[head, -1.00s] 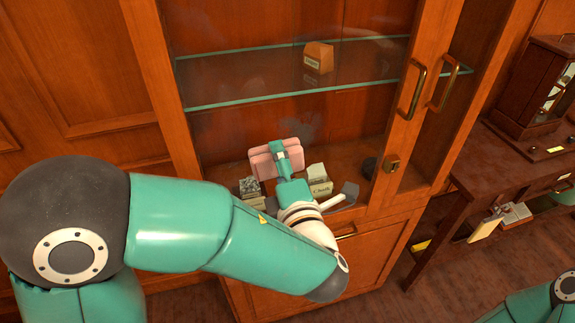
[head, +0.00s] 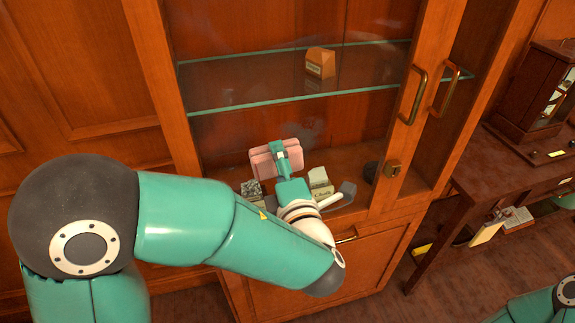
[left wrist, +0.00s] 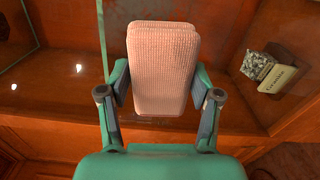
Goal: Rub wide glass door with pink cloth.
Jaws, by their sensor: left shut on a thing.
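The wide glass door (head: 240,125) is the glazed front of a wooden cabinet, with a brass handle (head: 418,95) on its right frame. A faint greyish smudge shows on the glass just above and right of the cloth. My left gripper (head: 281,160) is shut on the folded pink cloth (head: 262,162) in front of the lower glass. In the left wrist view the pink cloth (left wrist: 163,65) stands between the two fingers and hides the glass behind it. I cannot tell whether cloth and glass touch. My right gripper is out of view.
Behind the glass are a shelf with a small labelled block (head: 320,64) and labelled specimens (head: 320,183) on the cabinet floor. A second brass handle (head: 446,90) stands close to the right. A dark desk (head: 505,165) with a display case stands at the right.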

